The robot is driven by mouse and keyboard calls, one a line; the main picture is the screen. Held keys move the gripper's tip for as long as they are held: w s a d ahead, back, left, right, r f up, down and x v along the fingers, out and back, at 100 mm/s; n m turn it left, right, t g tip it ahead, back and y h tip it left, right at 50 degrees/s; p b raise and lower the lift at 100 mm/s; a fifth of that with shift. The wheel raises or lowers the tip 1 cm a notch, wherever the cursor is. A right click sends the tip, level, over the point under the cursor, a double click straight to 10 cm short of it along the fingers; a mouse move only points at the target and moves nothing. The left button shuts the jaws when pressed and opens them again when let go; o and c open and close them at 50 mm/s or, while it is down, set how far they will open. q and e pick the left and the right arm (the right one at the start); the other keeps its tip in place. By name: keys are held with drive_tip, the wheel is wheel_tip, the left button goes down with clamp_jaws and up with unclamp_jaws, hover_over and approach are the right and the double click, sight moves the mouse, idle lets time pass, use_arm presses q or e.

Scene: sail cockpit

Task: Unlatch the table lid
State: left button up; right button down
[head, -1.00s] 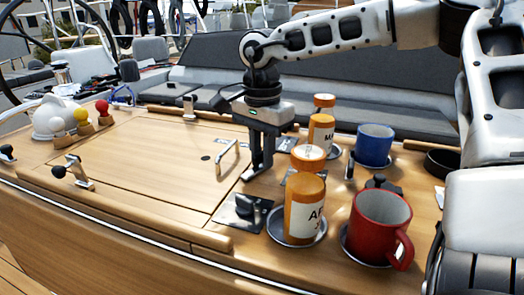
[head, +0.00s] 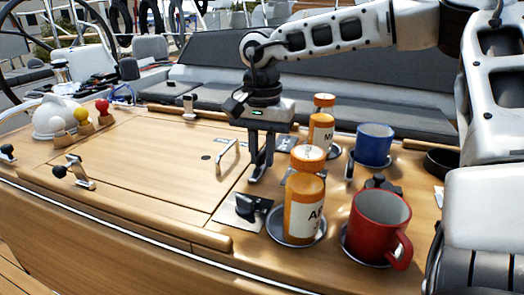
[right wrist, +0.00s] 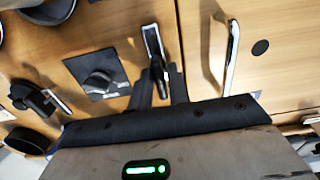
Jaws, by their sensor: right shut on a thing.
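The wooden table lid (head: 135,150) lies flat and closed, with a shiny bar handle (head: 228,155) near its right edge; the handle also shows in the right wrist view (right wrist: 232,55). My right gripper (head: 260,170) points down just right of this handle. In the right wrist view its fingers (right wrist: 160,88) are shut on the black knob of a metal latch (right wrist: 152,42) beside the lid edge. The gripper hides this latch in the head view. Other latches with black knobs stand at the front left (head: 75,173) and back (head: 188,107). My left gripper is not in view.
A black rotary switch on a plate (head: 232,217) is close in front of my right gripper. Orange bottles (head: 303,210), a red mug (head: 378,225) and a blue mug (head: 374,145) stand close on its right. Coloured knobs (head: 102,108) are at the far left.

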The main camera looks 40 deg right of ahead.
sight(262, 151)
drive_tip(key=shift+w+r, duration=0.1)
drive_tip(key=c, duration=1.4)
unclamp_jaws()
drive_tip(key=shift+c, duration=0.2)
use_arm(q)
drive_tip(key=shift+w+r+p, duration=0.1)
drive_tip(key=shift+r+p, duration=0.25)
drive_tip(key=shift+p, duration=0.4)
use_arm(e)
wheel_tip(262, 151, up, 16)
